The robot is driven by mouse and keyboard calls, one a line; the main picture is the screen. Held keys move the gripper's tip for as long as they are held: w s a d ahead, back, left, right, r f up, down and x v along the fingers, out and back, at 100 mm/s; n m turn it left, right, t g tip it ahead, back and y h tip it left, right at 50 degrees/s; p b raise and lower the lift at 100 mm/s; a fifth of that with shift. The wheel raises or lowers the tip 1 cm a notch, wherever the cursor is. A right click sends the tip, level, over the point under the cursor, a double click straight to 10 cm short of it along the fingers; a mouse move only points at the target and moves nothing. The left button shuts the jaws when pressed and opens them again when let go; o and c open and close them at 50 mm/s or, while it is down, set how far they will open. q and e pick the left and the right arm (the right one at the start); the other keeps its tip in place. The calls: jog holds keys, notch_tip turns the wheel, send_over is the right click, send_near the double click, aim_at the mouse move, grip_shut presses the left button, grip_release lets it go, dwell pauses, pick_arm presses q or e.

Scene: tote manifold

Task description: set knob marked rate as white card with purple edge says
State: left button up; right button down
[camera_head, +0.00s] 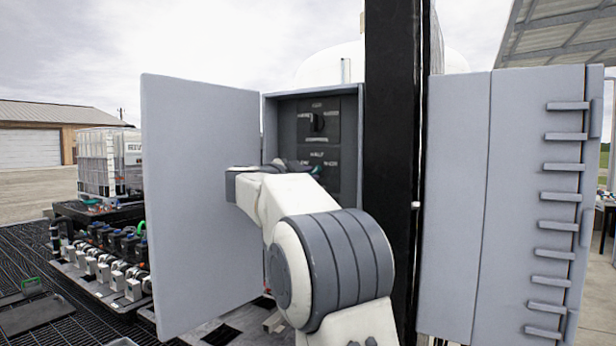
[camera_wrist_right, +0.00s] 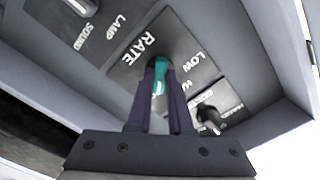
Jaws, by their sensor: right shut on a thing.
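The rate knob (camera_wrist_right: 160,80) shows teal in the right wrist view, on a dark plate that reads RATE, with LOW beside it and another partly hidden word. My right gripper (camera_wrist_right: 160,66) is shut on the knob, one dark finger on each side. In the head view my right gripper (camera_head: 298,167) reaches into the open grey cabinet (camera_head: 267,130), and a bit of teal (camera_head: 316,171) shows at its tip. The arm and gripper hide part of the lower plate. I cannot read the knob's pointer against its marks. No white card with a purple edge shows. My left gripper is out of view.
A black knob (camera_head: 318,123) sits above on the panel. In the wrist view one knob (camera_wrist_right: 82,5) is by LAMP and SOUND, another (camera_wrist_right: 211,118) at right. The open cabinet door (camera_head: 200,200) stands left; a black post (camera_head: 390,150) stands right.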

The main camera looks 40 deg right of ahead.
jog(key=shift+m, duration=1.2)
jog(key=c, duration=0.8)
grip_release()
jog(key=shift+b+v, duration=1.95)
jog(key=shift+v, duration=3.35)
jog(key=shift+f, duration=0.1)
